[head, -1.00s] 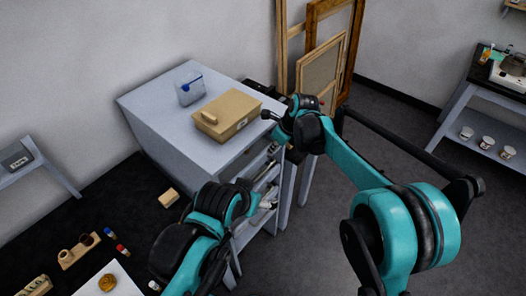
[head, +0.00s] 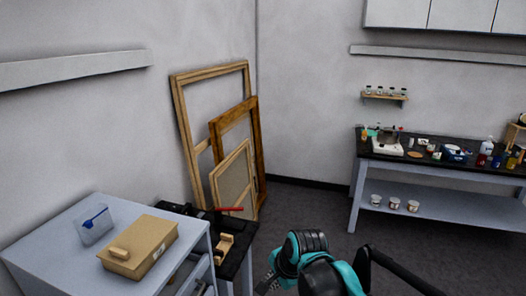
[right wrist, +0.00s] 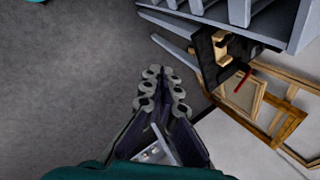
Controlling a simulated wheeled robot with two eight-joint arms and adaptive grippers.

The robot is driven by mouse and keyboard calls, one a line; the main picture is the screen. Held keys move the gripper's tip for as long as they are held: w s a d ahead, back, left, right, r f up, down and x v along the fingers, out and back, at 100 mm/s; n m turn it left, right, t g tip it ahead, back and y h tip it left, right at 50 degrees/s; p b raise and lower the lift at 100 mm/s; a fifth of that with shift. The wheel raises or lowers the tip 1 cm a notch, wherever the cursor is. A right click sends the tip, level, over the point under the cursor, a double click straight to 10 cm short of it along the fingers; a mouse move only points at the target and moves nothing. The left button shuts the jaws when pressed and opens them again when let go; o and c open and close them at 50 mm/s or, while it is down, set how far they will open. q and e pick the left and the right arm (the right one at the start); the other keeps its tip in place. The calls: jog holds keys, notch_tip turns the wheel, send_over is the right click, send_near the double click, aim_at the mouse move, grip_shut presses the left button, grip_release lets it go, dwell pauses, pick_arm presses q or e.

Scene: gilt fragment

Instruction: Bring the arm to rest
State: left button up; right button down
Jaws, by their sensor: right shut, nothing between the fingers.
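My right arm comes in at the bottom of the head view, teal and black, with part of the right gripper (head: 268,284) at the lower edge. In the right wrist view the right gripper (right wrist: 161,82) points up the picture over the grey floor, its two fingers close together with nothing between them. It is apart from the furniture there. My left arm and left gripper are not in view.
A grey cabinet (head: 50,232) at lower left carries a cardboard box (head: 145,245) and a clear blue-lidded container (head: 95,224). Picture frames (head: 233,175) lean on the wall behind a small dark table (head: 238,258). A workbench (head: 440,203) stands right. Floor between is clear.

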jog(key=s+d+f+n+t+h+b, duration=0.1)
jog(key=s+d+f+n+b, duration=0.1)
jog(key=s+d+f+n, duration=0.3)
jog(key=s+d+f+n+t+h+b, duration=0.1)
jog(key=s+d+f+n+b, duration=0.2)
jog(key=s+d, duration=0.7)
notch_tip(320, 180, down, 2)
jog(key=n, duration=0.3)
jog(key=shift+d+f+n+t+h, duration=0.2)
jog(key=shift+f+n+t+h, duration=0.1)
jog(key=shift+h, duration=0.1)
